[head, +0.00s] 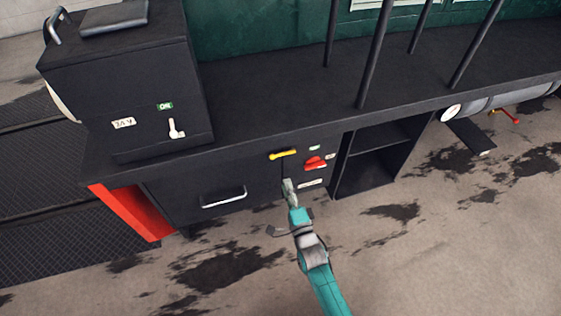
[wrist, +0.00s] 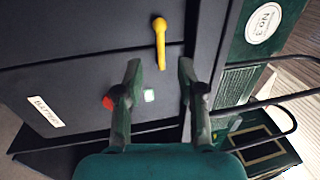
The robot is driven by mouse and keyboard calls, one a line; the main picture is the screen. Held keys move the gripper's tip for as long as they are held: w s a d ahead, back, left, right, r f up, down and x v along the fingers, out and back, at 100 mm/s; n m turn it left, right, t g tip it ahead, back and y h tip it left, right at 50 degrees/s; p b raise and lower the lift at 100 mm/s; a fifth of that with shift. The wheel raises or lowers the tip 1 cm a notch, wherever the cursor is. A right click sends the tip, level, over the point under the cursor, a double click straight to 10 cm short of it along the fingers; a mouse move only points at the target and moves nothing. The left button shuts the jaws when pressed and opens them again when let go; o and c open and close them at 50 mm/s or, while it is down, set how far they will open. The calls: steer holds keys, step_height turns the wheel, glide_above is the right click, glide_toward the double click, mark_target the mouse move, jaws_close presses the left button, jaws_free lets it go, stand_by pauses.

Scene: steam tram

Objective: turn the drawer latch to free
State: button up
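The yellow lever (head: 283,154), which looks like the drawer latch, lies nearly level on the black cabinet front, across the seam beside the drawer (head: 180,193). Its rounded end points left over the drawer side. In the wrist view the yellow lever (wrist: 160,42) stands upright in the picture, just beyond and between the fingertips. My gripper (head: 288,183) is in front of the cabinet, just below the lever in the head view. In the wrist view my gripper (wrist: 159,64) is open and empty, its fingers apart. I see no contact with the lever.
A red knob (head: 315,163) sits right of the lever, partly behind a finger in the wrist view. Small labels surround it. The drawer has a metal handle (head: 223,197). An open shelf (head: 375,160) is to the right. Dark posts (head: 372,55) stand on the deck above.

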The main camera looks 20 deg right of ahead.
mark_target(283, 153)
steer(key=w, duration=0.3)
steer(key=w+r, duration=0.1)
steer(key=w, duration=0.3)
steer(key=w+r, duration=0.1)
steer(key=w, duration=0.2)
steer(key=shift+w, duration=0.2)
jaws_close()
